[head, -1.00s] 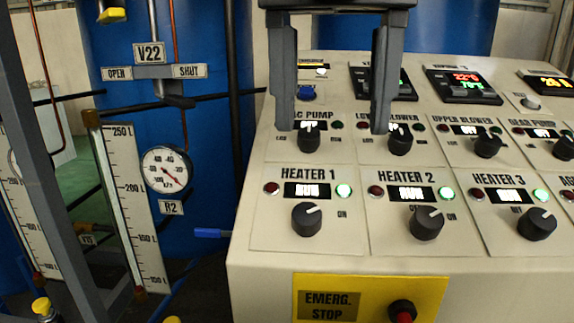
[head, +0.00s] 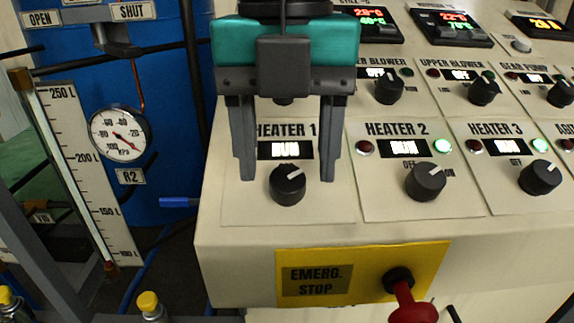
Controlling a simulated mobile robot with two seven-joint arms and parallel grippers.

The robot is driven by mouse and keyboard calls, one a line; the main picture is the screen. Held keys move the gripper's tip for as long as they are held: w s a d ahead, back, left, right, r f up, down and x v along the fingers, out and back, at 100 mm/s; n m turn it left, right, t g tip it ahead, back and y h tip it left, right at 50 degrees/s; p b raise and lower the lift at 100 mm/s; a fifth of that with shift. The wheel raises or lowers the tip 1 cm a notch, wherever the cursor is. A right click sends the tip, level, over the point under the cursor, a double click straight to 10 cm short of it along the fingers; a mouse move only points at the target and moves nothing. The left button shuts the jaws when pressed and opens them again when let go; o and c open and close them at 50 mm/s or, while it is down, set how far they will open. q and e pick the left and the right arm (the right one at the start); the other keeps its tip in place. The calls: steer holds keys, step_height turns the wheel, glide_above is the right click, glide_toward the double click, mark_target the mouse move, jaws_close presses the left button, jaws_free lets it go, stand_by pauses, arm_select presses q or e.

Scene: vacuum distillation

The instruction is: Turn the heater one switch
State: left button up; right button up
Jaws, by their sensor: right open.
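The heater one switch is a black round knob (head: 287,185) with a white pointer line, below the HEATER 1 label and its lit display (head: 285,150) on the cream control panel. Its pointer aims to the upper right. My right gripper (head: 288,178) comes down from the top with a teal and grey body. Its two fingers are apart, one on each side of the display, with tips just above and beside the knob. I cannot tell whether they touch it. The fingers hide the lamps beside the display. My left gripper is not in view.
The heater 2 knob (head: 425,181) and heater 3 knob (head: 540,177) sit to the right. Blower knobs (head: 389,90) are in the row behind. A yellow emergency stop plate (head: 330,274) with a red part (head: 413,305) is below. A pressure gauge (head: 120,134) stands left.

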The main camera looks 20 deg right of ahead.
steer(key=shift+f, duration=0.95)
steer(key=c, duration=1)
steer(key=shift+c, duration=0.2)
